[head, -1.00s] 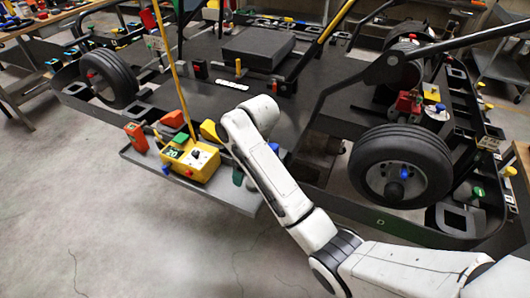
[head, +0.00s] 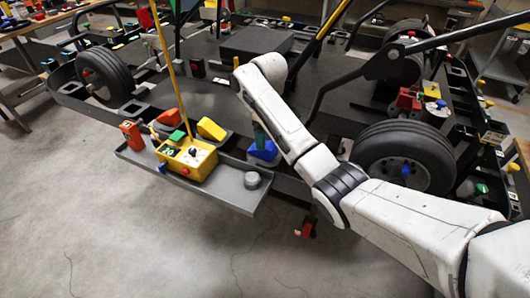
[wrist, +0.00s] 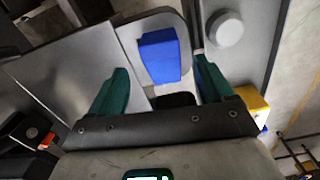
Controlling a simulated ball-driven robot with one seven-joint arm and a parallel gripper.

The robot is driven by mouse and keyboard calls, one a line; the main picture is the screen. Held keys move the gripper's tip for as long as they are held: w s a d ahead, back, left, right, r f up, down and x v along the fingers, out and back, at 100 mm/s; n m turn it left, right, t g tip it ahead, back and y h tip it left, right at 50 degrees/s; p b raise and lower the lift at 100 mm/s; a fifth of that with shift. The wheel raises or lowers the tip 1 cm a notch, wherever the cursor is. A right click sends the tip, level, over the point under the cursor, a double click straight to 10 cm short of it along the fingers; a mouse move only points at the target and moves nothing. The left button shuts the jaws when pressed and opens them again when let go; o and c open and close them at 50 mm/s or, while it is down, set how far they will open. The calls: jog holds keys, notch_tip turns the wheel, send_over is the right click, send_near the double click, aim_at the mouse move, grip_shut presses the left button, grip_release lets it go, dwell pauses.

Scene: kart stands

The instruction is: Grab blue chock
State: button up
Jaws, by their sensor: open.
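In the wrist view the blue chock (wrist: 160,55) shows in the gap between the two fingertips, and nothing is held. In the head view my arm hides most of the gripper; one green finger shows just behind the chock. Whether the fingers touch the chock cannot be told.
A grey round knob (head: 252,180) is close in front of the chock. A kart wheel (head: 404,155) is to the right.

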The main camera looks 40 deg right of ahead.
aim_at(269, 144)
jog(key=shift+s+f+p, duration=0.2)
jog(key=shift+f+p, duration=0.1)
jog(key=shift+f, duration=1.15)
jog(key=shift+s+f+p, duration=0.15)
jog(key=shift+f+p, duration=0.1)
jog(key=shift+f, duration=1.15)
jog(key=c, duration=1.1)
jog(key=shift+r, duration=0.1)
